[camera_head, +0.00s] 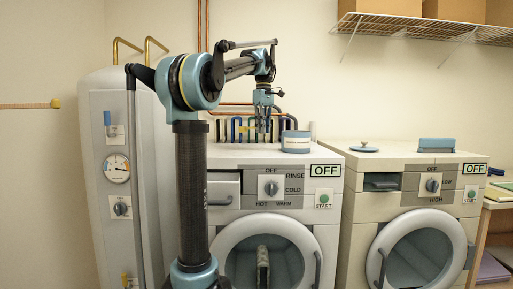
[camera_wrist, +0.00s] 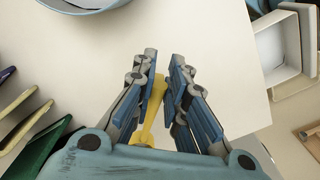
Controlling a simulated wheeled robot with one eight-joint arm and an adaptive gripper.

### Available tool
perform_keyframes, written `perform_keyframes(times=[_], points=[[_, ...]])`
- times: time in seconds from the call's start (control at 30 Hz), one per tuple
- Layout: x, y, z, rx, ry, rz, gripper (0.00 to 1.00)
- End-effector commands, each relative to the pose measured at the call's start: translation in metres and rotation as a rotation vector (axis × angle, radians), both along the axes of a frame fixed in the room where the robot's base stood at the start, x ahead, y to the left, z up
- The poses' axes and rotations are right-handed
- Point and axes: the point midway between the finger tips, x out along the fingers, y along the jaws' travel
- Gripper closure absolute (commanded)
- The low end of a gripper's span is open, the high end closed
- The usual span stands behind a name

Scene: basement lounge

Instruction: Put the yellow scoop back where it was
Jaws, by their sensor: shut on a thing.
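My gripper (camera_wrist: 164,66) is closed around the yellow scoop (camera_wrist: 152,108), which shows between the two fingers in the wrist view. The scoop's lower end is hidden by the gripper body. In the head view my gripper (camera_head: 263,128) points down over the top of the left washing machine (camera_head: 222,155), in front of the row of coloured upright pieces at the wall.
Coloured upright pieces (camera_wrist: 38,138) stand at the left in the wrist view. An open white drawer (camera_wrist: 288,62) is at the right, beyond the machine's edge. The right machine (camera_head: 400,155) holds a small lid (camera_head: 364,148) and a blue item (camera_head: 436,145). The pale top near the fingers is clear.

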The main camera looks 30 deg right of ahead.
Motion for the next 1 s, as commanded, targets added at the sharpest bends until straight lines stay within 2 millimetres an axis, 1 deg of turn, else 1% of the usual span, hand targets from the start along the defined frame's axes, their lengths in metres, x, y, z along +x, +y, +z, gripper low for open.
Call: perform_keyframes(times=[0.03,0.1,0.37,0.6,0.7,0.97,1.0], points=[[-0.001,-0.001,-0.009,0.0,0.0,-0.002,1.0],[-0.002,-0.002,-0.018,0.0,0.0,-0.004,1.0],[-0.003,-0.005,-0.035,0.0,0.0,-0.008,1.0],[-0.004,-0.005,-0.066,0.0,0.0,-0.008,1.0],[-0.004,-0.005,-0.07,0.0,0.0,-0.008,1.0],[-0.003,-0.005,-0.07,0.0,0.0,-0.008,1.0],[-0.003,-0.005,-0.071,0.0,0.0,-0.008,0.82]])
